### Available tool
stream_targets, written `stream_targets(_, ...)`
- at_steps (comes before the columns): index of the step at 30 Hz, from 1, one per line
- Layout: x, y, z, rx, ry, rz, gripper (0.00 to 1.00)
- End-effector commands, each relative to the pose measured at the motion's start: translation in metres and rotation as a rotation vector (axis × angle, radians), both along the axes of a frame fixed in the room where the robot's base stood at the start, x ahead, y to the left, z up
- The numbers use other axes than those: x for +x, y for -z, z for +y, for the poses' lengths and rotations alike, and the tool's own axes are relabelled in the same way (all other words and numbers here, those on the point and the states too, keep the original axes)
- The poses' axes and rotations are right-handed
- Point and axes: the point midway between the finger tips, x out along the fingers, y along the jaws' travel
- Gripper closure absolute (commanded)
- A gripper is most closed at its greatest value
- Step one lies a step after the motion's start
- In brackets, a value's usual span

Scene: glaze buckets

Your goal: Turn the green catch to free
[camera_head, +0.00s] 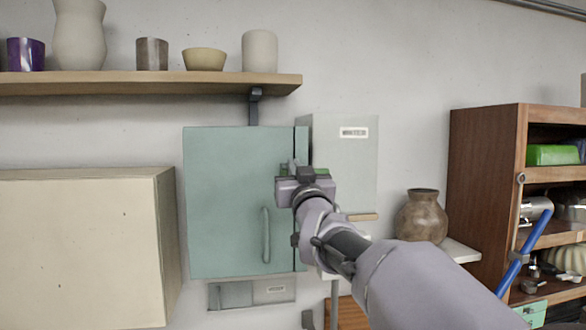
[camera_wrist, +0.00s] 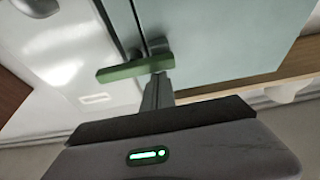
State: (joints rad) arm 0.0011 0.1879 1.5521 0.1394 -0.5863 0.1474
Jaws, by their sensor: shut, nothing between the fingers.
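The green catch (camera_wrist: 136,67) is a bar lying across the seam at the edge of the teal cabinet door (camera_wrist: 220,35) in the wrist view. In the head view only a sliver of the catch (camera_head: 320,171) shows, the rest hidden behind my gripper. My gripper (camera_wrist: 158,80) is shut and empty, its fingertips right at the catch's side. I cannot tell whether they touch it. In the head view my gripper (camera_head: 294,166) is in front of the right edge of the closed teal door (camera_head: 225,190), which has a vertical handle (camera_head: 266,236).
A pale labelled box (camera_head: 352,150) is right of the door. A shelf (camera_head: 150,84) with several pots runs above. A cream cabinet (camera_head: 75,245) stands at left. A brown vase (camera_head: 420,217) and a wooden rack (camera_head: 485,190) are at right.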

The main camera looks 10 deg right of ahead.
Motion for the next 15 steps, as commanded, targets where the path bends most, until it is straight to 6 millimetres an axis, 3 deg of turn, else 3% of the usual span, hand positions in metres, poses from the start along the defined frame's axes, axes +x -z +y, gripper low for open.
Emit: stream_targets(15,0.0000,0.0067,0.0015,-0.135,0.001,0.000,1.00)
